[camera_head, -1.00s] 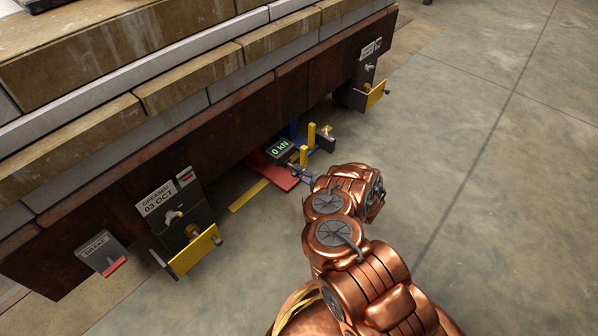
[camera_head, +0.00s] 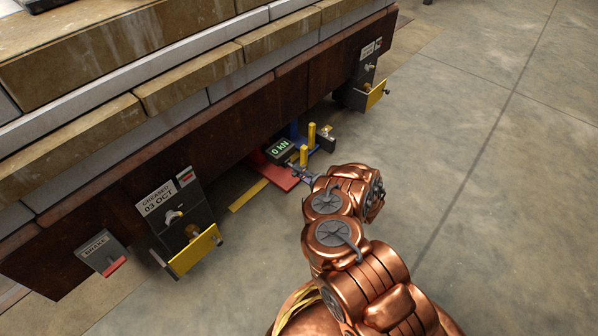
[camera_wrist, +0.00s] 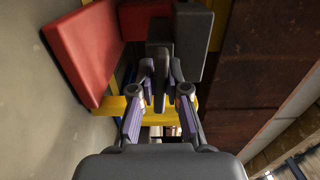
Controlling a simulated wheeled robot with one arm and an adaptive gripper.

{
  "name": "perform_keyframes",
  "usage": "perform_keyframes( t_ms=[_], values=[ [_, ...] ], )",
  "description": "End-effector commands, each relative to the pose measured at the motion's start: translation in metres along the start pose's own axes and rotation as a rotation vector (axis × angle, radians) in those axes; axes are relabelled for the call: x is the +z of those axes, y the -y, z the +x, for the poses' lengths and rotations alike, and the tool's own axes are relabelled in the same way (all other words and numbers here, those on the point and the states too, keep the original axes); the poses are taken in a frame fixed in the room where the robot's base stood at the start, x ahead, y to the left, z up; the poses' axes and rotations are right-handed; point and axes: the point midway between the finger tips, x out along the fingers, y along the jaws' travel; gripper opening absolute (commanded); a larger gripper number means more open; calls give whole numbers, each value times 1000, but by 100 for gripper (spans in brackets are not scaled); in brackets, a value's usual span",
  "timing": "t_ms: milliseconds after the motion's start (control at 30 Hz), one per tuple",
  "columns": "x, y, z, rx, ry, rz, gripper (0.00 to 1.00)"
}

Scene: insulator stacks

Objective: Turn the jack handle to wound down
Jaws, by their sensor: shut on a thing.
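The jack stands low at the edge of the cart, with a red base plate (camera_head: 281,178), yellow posts (camera_head: 311,135) and a display box (camera_head: 280,151) that reads 0 kN. In the wrist view, the red plate (camera_wrist: 82,55) fills the upper left and a yellow bar crosses behind the fingers. My gripper (camera_wrist: 160,95) is shut on a dark grey upright piece (camera_wrist: 159,60), which looks like the jack handle. In the head view my gripper (camera_head: 300,172) reaches the jack from the right. My wrist hides part of it, and the handle's full shape is hidden.
The cart's dark side beam (camera_head: 120,195) overhangs the jack. A bracket with a yellow plate (camera_head: 195,250) and a label stands at left, beside a brake box (camera_head: 103,254). A similar bracket (camera_head: 363,85) stands at the far end. The concrete floor (camera_head: 500,200) at right is clear.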

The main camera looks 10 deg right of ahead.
Motion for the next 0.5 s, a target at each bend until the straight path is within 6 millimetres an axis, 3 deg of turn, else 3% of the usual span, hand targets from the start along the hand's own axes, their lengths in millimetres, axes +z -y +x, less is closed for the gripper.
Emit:
perform_keyframes(
  t_ms=[167, 200, 400, 500],
  values=[
    [-4, 0, -2, 0, -8, -2, 0],
    [-4, 0, -2, 0, -8, -2, 18],
    [-1, 0, 0, 0, -3, -1, 38],
    [0, 0, 0, 0, -2, 0, 38]
  ],
)
